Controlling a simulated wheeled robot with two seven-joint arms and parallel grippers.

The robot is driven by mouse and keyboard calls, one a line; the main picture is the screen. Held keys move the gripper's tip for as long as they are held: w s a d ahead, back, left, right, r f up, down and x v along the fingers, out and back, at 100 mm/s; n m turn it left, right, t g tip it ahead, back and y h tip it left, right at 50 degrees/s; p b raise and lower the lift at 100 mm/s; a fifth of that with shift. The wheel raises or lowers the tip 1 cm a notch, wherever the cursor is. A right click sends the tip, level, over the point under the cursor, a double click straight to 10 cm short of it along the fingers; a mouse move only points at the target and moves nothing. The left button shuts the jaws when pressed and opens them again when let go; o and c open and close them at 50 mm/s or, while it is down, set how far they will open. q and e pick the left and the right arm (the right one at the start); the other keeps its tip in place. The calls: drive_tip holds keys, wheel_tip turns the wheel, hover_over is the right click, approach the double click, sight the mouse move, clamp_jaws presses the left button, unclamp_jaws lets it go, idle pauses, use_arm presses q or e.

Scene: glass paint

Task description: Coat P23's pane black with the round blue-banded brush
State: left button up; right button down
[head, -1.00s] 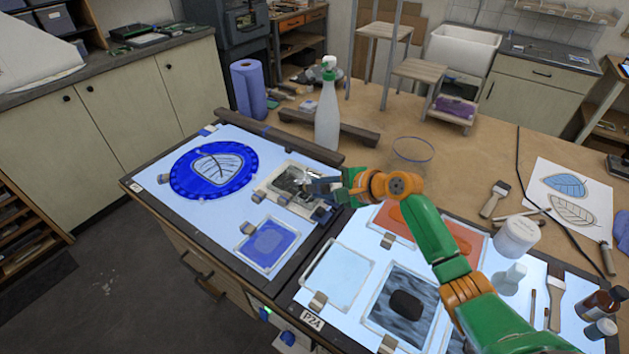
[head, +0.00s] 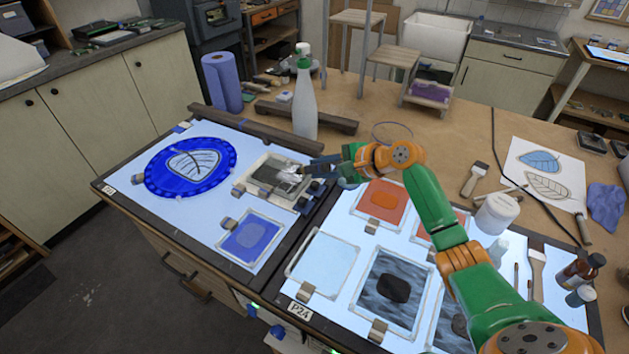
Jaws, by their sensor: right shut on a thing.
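My right gripper (head: 318,168) reaches in from the right over the left light table (head: 165,225). It is shut on a brush, mostly hidden by the fingers. The pale brush tip (head: 291,174) is at the right part of a small framed pane (head: 265,174); I cannot tell if it touches. That pane shows a grey, streaky dark coat. The brush's blue band cannot be made out clearly. The left table's label (head: 108,190) is too small to read; the right table's label (head: 299,309) reads P24. My left gripper is not in view.
A round blue leaf pane (head: 165,185) and a blue square pane (head: 250,240) lie on the left table. A white spray bottle (head: 305,105) stands behind my gripper. Orange (head: 370,200), clear (head: 322,262) and grey streaked panes (head: 408,312) lie on the right table. A white jar (head: 496,214) stands right.

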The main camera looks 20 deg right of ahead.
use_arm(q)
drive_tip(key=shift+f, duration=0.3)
use_arm(e)
drive_tip(key=shift+w+d, duration=0.45)
drive_tip(key=shift+d, duration=0.1)
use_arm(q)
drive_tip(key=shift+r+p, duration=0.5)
use_arm(e)
drive_tip(key=shift+s, duration=0.15)
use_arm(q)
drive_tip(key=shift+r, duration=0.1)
use_arm(e)
drive_tip(key=shift+a+f, duration=0.1)
drive_tip(key=shift+f, duration=0.2)
drive_tip(key=shift+f, duration=0.25)
